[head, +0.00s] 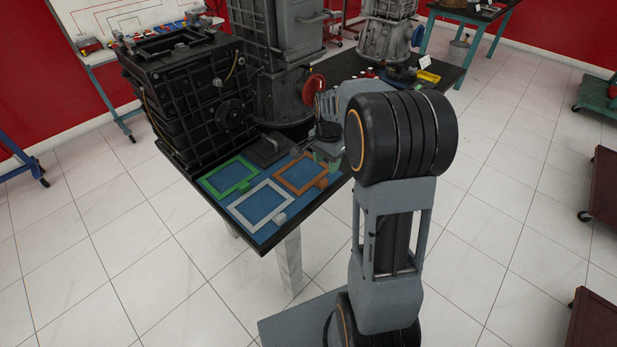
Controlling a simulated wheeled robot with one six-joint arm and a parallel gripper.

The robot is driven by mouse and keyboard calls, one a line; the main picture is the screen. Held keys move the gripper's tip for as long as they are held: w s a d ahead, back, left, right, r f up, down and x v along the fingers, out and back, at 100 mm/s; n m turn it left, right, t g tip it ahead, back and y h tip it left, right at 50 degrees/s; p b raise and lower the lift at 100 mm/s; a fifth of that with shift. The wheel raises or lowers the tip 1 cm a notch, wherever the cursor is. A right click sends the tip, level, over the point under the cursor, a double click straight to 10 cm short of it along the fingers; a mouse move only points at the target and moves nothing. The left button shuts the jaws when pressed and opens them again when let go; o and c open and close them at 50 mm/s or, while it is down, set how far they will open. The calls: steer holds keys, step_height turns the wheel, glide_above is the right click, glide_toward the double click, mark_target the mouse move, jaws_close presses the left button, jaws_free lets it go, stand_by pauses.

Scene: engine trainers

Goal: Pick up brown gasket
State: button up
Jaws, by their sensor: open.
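The brown gasket (321,184), a flat rectangular frame with a small block-like tab at its near right corner, lies on a blue mat at the right part of the near table end. My gripper (328,158) is open, pointing down just beyond and to the right of the brown gasket. My own arm partly hides the gripper. I cannot tell its exact height, and no contact with the gasket shows.
A green gasket (243,185) and a white gasket (279,218) lie beside the brown one. A black engine block (185,95) and a grey engine housing (284,95) with a red wheel (314,89) stand close behind. Floor is clear around the table's near edge.

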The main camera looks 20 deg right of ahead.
mark_target(326, 179)
steer(key=shift+s+f, duration=0.1)
steer(key=shift+f, duration=3.65)
steer(key=shift+c, duration=0.5)
jaws_close()
